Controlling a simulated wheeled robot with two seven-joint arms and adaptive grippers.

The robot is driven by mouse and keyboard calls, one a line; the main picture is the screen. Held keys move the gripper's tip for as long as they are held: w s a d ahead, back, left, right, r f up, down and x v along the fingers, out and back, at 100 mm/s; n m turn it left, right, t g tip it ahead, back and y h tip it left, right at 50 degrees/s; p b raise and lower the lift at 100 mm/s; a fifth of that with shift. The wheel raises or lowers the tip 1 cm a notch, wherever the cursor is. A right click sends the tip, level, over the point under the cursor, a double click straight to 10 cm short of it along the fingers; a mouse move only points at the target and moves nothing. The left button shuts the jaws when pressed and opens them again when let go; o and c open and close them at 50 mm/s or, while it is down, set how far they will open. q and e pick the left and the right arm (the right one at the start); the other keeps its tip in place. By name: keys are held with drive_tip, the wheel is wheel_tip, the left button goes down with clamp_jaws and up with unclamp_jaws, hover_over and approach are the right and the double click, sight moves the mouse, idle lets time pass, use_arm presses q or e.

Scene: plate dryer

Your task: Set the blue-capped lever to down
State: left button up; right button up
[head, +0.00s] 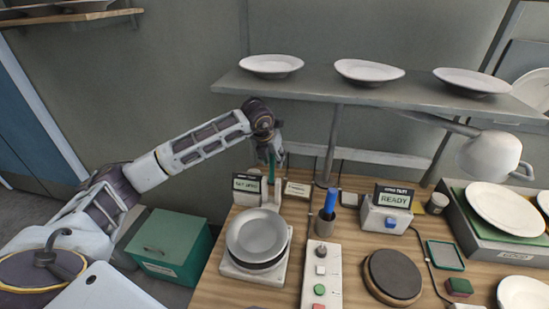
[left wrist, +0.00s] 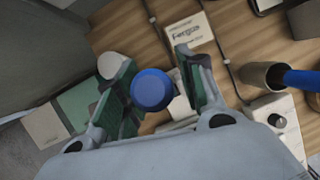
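The blue-capped lever shows in the left wrist view as a round blue cap (left wrist: 152,90), seen nearly end-on between the fingers of my left gripper (left wrist: 158,80). The fingers are apart, one on each side of the cap. I cannot tell whether they touch it. In the head view my left gripper (head: 271,160) points down at the back left of the table, beside a small display (head: 247,184). The cap is hidden there by the gripper, and the lever's tilt cannot be told. My right gripper is not in view.
A blue-handled tool (head: 330,202) stands in a dark cup right of the gripper. A READY display box (head: 386,217) is farther right. A plate (head: 256,234) sits in front on a white base. A shelf (head: 420,97) with plates hangs above; a green box (head: 170,247) stands left.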

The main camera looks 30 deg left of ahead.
use_arm(q)
drive_tip(key=shift+w+f+p, duration=0.35)
drive_tip(key=shift+w+f, duration=0.15)
drive_tip(key=shift+f, duration=0.05)
clamp_jaws()
